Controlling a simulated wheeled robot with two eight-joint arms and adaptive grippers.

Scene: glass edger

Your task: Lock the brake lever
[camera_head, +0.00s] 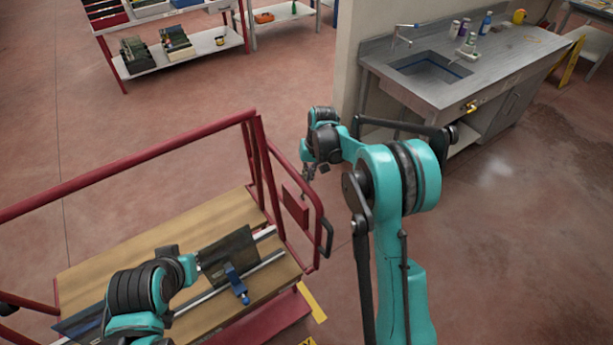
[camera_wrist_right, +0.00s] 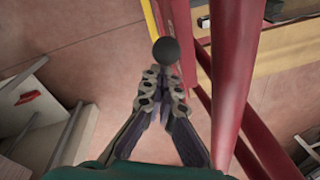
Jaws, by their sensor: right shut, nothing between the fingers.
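The brake lever appears to be the dark piece with a round black knob (camera_wrist_right: 166,51) in the right wrist view, beside the red cart frame. Its shaft is mostly hidden behind my fingers. My right gripper (camera_wrist_right: 160,82) is shut and empty, with its fingertips just short of the knob in the picture; I cannot tell whether they touch. In the head view my right gripper (camera_head: 308,184) hangs beside the upper end of the red cart's end frame. A black curved handle (camera_head: 328,238) shows on that frame. My left arm reaches over the cart bed, but its gripper fingers are hidden.
The cart's wooden bed (camera_head: 215,217) carries a dark panel (camera_head: 228,252), metal rails and a blue clamp (camera_head: 236,280). Red rails (camera_head: 130,160) border it. A sink bench (camera_head: 440,85) stands at the back right, a red-framed shelf (camera_head: 185,50) at the back left. Floor between is open.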

